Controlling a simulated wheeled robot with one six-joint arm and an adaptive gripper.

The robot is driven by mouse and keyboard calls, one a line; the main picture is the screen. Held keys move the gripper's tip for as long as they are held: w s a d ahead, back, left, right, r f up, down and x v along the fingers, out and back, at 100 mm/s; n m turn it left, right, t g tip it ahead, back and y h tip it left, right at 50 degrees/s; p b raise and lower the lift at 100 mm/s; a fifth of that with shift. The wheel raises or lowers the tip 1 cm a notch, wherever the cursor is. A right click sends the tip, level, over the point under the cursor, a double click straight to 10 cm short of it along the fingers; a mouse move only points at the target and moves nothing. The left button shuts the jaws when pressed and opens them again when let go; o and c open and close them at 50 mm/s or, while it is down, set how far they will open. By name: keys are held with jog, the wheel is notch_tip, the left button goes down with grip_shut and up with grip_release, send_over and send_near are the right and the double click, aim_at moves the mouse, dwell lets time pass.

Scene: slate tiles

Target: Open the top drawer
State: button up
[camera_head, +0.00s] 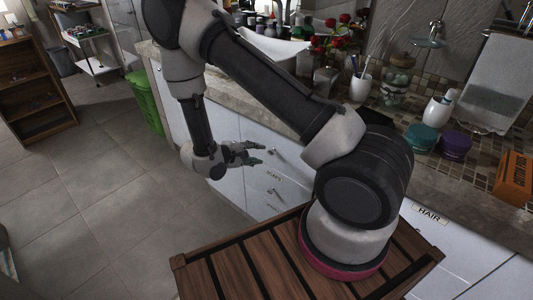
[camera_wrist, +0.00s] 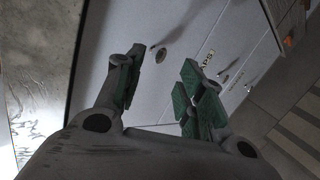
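The top drawer (camera_head: 288,148) is a white front just under the counter edge, closed, with a small metal handle. It also fills the middle of the wrist view (camera_wrist: 125,30). Its handle (camera_wrist: 160,54) appears between my two fingertips in that view, with no contact visible. In the head view the handle (camera_head: 274,152) lies just right of my gripper (camera_head: 260,153). My gripper also shows in the wrist view (camera_wrist: 162,60), its green-padded fingers spread and nothing between them. The exact gap to the handle cannot be told.
A lower drawer labelled SOAPS (camera_head: 262,188) sits below, flush. The stone counter (camera_head: 225,105) above holds flowers, cups and jars. A green bin (camera_head: 144,100) stands by the cabinet's far end. Tiled floor (camera_head: 110,190) to the left is clear.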

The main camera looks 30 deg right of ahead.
aim_at(270, 152)
jog(key=x, duration=0.6)
jog(key=shift+d+f, duration=0.1)
jog(key=shift+d, duration=0.05)
grip_shut()
